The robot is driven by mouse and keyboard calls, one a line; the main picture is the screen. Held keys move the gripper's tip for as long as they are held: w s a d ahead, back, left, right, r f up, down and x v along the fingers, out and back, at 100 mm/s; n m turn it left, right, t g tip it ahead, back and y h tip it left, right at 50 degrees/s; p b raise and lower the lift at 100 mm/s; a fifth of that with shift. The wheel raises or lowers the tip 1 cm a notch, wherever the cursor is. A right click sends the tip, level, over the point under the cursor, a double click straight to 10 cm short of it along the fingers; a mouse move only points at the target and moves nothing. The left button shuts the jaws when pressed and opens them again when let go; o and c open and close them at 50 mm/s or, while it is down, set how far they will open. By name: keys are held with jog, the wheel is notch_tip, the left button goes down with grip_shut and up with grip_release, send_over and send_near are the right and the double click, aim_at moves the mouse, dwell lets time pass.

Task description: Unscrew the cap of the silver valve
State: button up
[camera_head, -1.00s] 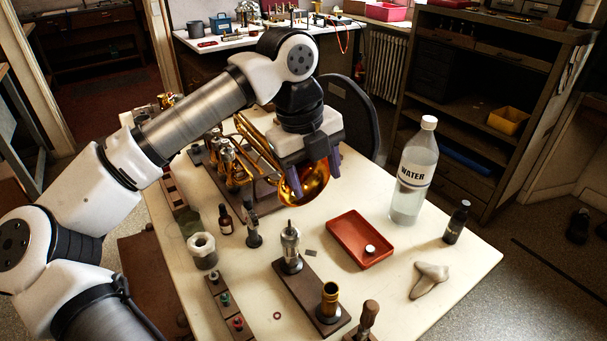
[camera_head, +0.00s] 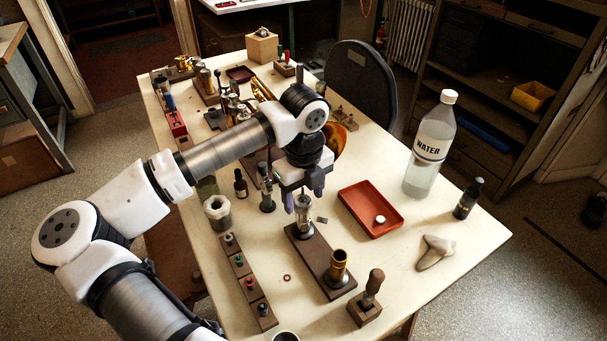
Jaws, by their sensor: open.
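The silver valve (camera_head: 304,218) stands upright on a dark wooden block (camera_head: 322,262) near the middle of the table. My gripper (camera_head: 303,200) points down right above the valve, with its dark purple fingers apart. The fingers appear to be on either side of the valve's top. The cap is hidden or too small to make out between the fingers, and I cannot tell whether the fingers touch it.
A brass cylinder (camera_head: 338,270) stands on the same block. A red tray (camera_head: 355,200) with a small pale round piece (camera_head: 380,219) lies to the right. A water bottle (camera_head: 430,150) and dark bottle (camera_head: 468,198) stand beyond. A wooden-handled tool (camera_head: 368,295) is in front.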

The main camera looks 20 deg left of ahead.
jog(key=shift+f, duration=0.65)
jog(key=c, duration=1.1)
jog(key=shift+n+b, duration=0.85)
jog(key=shift+n, duration=0.25)
jog(key=shift+c, duration=0.2)
jog(key=shift+w+n+b, duration=0.1)
jog(key=shift+n+b, duration=0.7)
jog(key=shift+n, duration=0.7)
jog(key=shift+r, duration=0.1)
jog(key=shift+n+b, duration=1.2)
jog(key=shift+n, duration=0.3)
jog(key=shift+n+b, duration=0.65)
jog(key=shift+n, duration=0.35)
